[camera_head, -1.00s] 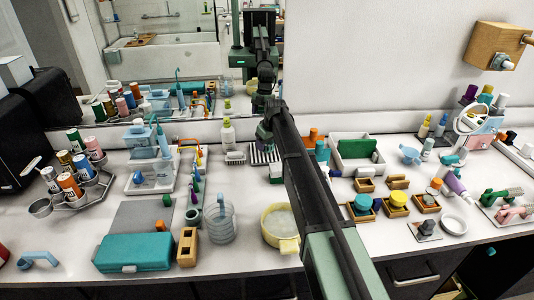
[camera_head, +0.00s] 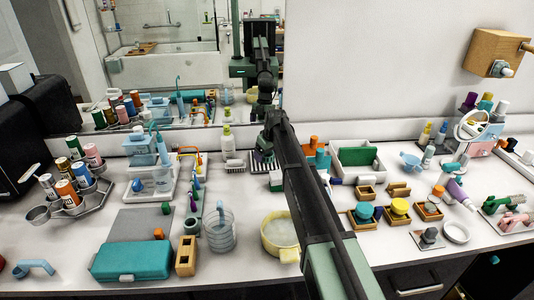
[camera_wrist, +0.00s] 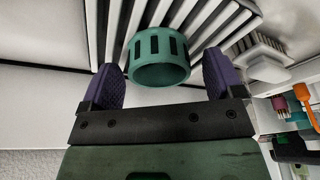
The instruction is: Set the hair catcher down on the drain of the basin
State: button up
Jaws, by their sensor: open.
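The hair catcher appears to be the green slotted ring (camera_wrist: 158,56) in the wrist view. It is against a black-and-white slatted rack (camera_wrist: 205,22), between and slightly beyond my fingertips. My gripper (camera_wrist: 163,78) is open, with one purple finger on each side of the ring and gaps showing. In the head view, the slatted rack (camera_head: 262,163) is at the back of the counter, and my arm hides much of that spot. A yellow round tub (camera_head: 270,244) with a pale inside stands near the front edge and may be the basin. I cannot make out a drain.
A white brush (camera_wrist: 262,58) lies right of the rack in the wrist view. In the head view, a clear ribbed cup (camera_head: 219,234), a wooden block (camera_head: 186,255) and a teal case (camera_head: 130,261) stand left of the tub. Small wooden boxes (camera_head: 365,215) crowd the right side.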

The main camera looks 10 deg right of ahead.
aim_at(273, 162)
jog(key=p+v, duration=0.9)
jog(key=v, duration=0.2)
jog(key=s+m+g, duration=0.1)
jog(key=s+m, duration=0.2)
jog(key=s, duration=1.6)
jog(key=s+a+f+m+g+h, duration=0.1)
jog(key=s+m, duration=0.1)
jog(key=s, duration=1.8)
jog(key=shift+s+a+f+m+g, duration=0.2)
jog(key=shift+f+m+g, duration=0.1)
jog(key=shift+m, duration=0.1)
jog(key=shift+o, duration=0.3)
jog(key=shift+w, duration=0.1)
